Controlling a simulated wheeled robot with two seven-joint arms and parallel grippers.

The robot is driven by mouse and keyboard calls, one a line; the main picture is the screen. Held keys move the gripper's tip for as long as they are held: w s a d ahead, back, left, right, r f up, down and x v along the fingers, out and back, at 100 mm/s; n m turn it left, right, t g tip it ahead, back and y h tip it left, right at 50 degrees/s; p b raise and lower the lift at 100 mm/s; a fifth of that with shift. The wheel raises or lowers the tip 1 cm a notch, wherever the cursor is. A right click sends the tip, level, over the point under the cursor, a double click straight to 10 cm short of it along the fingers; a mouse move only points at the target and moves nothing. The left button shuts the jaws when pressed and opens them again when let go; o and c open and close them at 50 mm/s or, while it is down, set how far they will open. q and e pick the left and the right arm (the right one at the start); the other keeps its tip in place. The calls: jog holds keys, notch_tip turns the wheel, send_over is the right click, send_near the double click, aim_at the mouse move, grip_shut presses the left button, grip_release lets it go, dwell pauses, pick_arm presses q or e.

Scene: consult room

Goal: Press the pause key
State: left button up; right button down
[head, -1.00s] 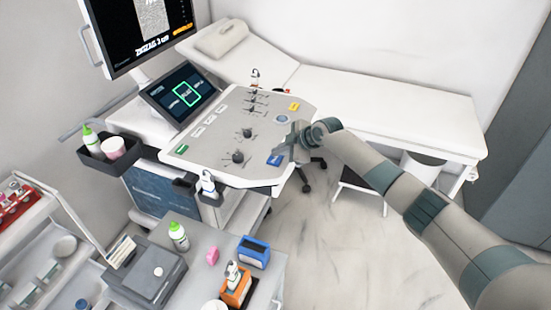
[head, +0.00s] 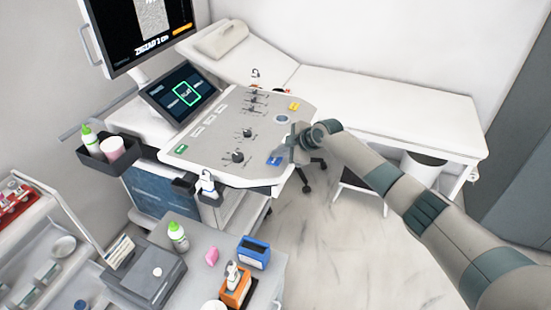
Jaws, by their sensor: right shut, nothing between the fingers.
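The grey console panel (head: 222,132) carries a blue key (head: 273,160) at its front right corner, a green key (head: 181,149) at its left and a yellow key (head: 294,106) at its back right. The labels are too small to read, so I cannot tell which is the pause key. My right gripper (head: 284,156) is shut and empty, its tips pointing down right beside the blue key. I cannot tell whether they touch it. My left gripper is not in view.
Knobs and sliders (head: 238,157) stand up from the panel. A tilted touchscreen (head: 182,93) with a green outline and a monitor (head: 140,30) stand behind it. An examination bed (head: 380,105) lies beyond. A cart with bottles and boxes (head: 254,252) stands in front.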

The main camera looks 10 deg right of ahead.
aim_at(279, 160)
dwell(0.4)
jog(key=shift+r+p, duration=0.5)
jog(key=shift+r, duration=0.25)
jog(key=shift+r, duration=0.1)
jog(key=shift+r+p, duration=1.55)
jog(key=shift+r, duration=0.9)
jog(key=shift+f, duration=0.1)
